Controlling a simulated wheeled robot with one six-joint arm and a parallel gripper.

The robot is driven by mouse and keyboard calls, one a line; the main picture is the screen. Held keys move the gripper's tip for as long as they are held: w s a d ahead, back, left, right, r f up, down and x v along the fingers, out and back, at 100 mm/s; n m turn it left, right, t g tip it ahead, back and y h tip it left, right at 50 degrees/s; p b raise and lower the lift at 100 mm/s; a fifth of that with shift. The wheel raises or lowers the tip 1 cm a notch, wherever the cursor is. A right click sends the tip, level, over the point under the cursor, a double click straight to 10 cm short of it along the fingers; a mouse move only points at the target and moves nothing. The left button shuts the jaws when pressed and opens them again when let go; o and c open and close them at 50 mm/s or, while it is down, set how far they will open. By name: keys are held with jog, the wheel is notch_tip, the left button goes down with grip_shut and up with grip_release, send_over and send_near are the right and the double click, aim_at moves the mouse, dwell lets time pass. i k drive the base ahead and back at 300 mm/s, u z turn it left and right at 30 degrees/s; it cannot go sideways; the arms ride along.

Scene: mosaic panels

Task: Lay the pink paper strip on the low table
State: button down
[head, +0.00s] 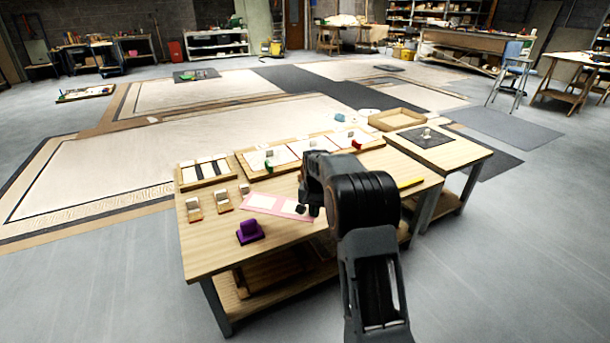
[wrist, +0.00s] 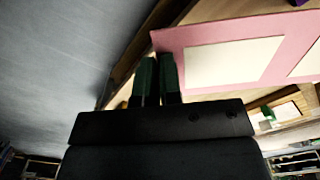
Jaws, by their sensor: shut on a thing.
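The pink paper strip (head: 277,205) with pale panels is at the front of the long wooden table (head: 225,247). My gripper (head: 308,211) is at the strip's right end in the head view. In the wrist view its two dark green fingers (wrist: 157,80) are close together at the near edge of the pink strip (wrist: 230,62), shut on it. Whether the strip touches the tabletop or hangs just above it is hard to tell. A smaller wooden table (head: 467,154) adjoins on the right; I cannot tell which one is the low table.
Several small wooden holders (head: 223,202) and panel trays (head: 207,172) line the left and back. A yellow item (head: 410,183) lies on the right. The smaller table holds a dark square mat (head: 428,138) and an open box (head: 397,119).

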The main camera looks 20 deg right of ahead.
aim_at(291, 196)
jog(key=i, duration=0.95)
